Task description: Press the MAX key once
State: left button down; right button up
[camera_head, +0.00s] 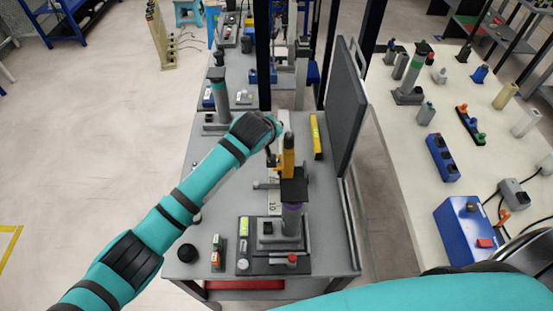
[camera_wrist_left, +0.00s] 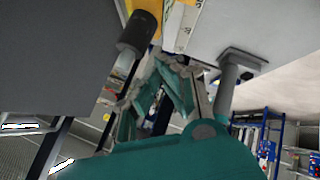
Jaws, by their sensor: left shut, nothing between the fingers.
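No key marked MAX can be read in either view. A grey instrument with a small yellow-green display (camera_head: 243,226) stands on the grey bench (camera_head: 212,185), beside a stand with a grey column (camera_head: 291,222). A small box with green and red-orange buttons (camera_head: 216,250) lies to its left. My left gripper (camera_head: 273,128) is at the bench's middle, behind a yellow-orange upright tool (camera_head: 288,155), mostly hidden by its own wrist. In the left wrist view its fingers (camera_wrist_left: 163,68) are shut and empty, close to a dark cylinder (camera_wrist_left: 134,35). My right gripper is out of view.
A dark upright panel (camera_head: 345,100) borders the bench's right side. A yellow level-like bar (camera_head: 316,136) lies near it. A black round knob (camera_head: 187,253) and a red button (camera_head: 292,259) are at the front. A pale table (camera_head: 400,120) with blue boxes is on the right.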

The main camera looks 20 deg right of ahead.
pick_arm(q)
jog(key=shift+f, duration=0.15)
notch_tip(320, 180, down, 8)
jog(key=b, duration=0.7)
jog(key=shift+f, duration=0.3)
dwell(0.6)
jog(key=shift+f, duration=0.15)
dwell(0.4)
jog(key=shift+f, duration=0.25)
